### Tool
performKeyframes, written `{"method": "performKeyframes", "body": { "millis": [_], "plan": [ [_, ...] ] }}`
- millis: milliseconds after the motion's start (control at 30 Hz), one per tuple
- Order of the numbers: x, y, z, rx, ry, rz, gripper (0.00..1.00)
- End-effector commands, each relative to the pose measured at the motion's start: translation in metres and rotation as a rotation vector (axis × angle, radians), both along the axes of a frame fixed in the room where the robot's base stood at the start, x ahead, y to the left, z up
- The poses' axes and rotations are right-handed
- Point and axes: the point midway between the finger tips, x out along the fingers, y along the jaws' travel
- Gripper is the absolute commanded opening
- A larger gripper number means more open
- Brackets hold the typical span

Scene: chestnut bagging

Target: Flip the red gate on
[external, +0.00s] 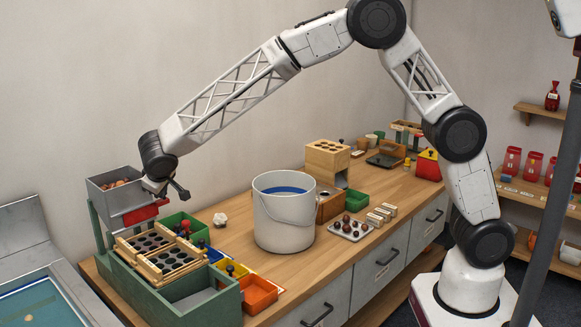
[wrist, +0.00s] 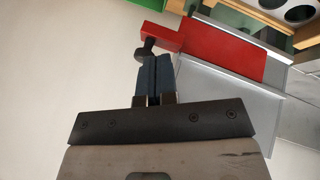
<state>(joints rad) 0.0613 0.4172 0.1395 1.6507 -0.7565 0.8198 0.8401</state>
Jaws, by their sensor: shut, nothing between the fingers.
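The red gate (external: 141,213) is a flat red plate on the lower front of the grey hopper (external: 112,200), which holds brown chestnuts. In the wrist view the red gate (wrist: 225,50) lies flat against the grey metal, with a red arm reaching left to a dark knob (wrist: 148,50). My gripper (external: 180,194) is beside the hopper's right side, close to the gate. In the wrist view its dark blue fingers (wrist: 154,66) are shut together and empty, with their tips at the knob. I cannot tell whether they touch it.
Below the hopper is a green sorting stand (external: 150,285) with wooden-framed hole trays (external: 160,252). Green, blue, yellow and orange bins (external: 258,292) stand along its right side. A white bucket (external: 284,220) stands mid-counter. A white wall is close behind the hopper.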

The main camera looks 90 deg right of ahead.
Motion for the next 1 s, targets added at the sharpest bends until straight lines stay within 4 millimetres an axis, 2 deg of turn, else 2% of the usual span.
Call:
{"method": "performKeyframes", "body": {
  "millis": [367, 800, 1000],
  "plan": [
    [-0.004, -0.004, 0.000, 0.000, 0.001, 0.000, 0.00],
    [-0.037, -0.037, 0.000, 0.001, 0.000, -0.002, 0.00],
    [-0.041, -0.041, 0.000, 0.000, 0.000, 0.000, 0.00]
  ]
}}
